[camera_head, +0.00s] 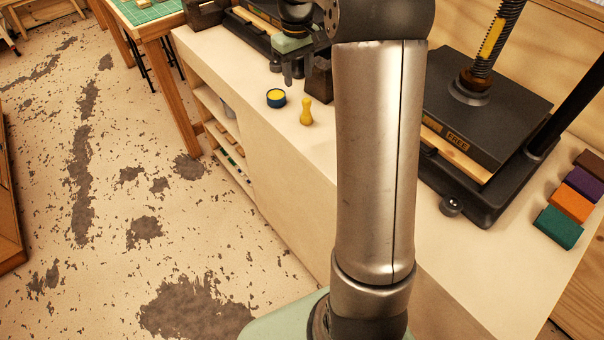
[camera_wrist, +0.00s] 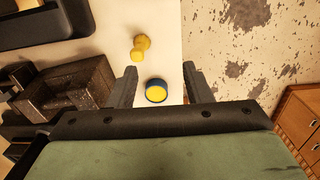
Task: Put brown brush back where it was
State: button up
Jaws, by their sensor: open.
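I see nothing that I can clearly tell is a brown brush. My gripper (camera_head: 293,75) is over the white bench top, partly hidden behind my arm in the head view. In the wrist view its two fingers (camera_wrist: 160,87) are apart with nothing held. A round blue tin with a yellow top (camera_wrist: 156,91) shows between the fingers, apart from them. It also stands on the bench in the head view (camera_head: 276,98). A dark brown block-like object (camera_wrist: 78,92) is left of the fingers, and a dark block (camera_head: 319,80) stands right of the gripper.
A yellow pawn-shaped piece (camera_head: 306,112) stands near the tin. A black screw press (camera_head: 483,115) stands right of my arm. Brown (camera_head: 590,163), purple (camera_head: 584,184), orange (camera_head: 571,204) and green (camera_head: 558,228) blocks line the right side. The bench front is clear.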

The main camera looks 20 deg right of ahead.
jog(key=s+a+r, duration=0.2)
jog(key=s+a, duration=0.5)
jog(key=s, duration=0.3)
jog(key=s+a+f+m, duration=0.1)
jog(key=s+a+f, duration=0.2)
jog(key=s, duration=0.7)
jog(key=s+a+f+m, duration=0.1)
jog(key=s+a+f, duration=0.2)
jog(key=s, duration=0.8)
jog(key=shift+a+m+t, duration=0.2)
jog(key=shift+m+t, duration=0.1)
jog(key=shift+t, duration=0.1)
jog(key=shift+d, duration=0.15)
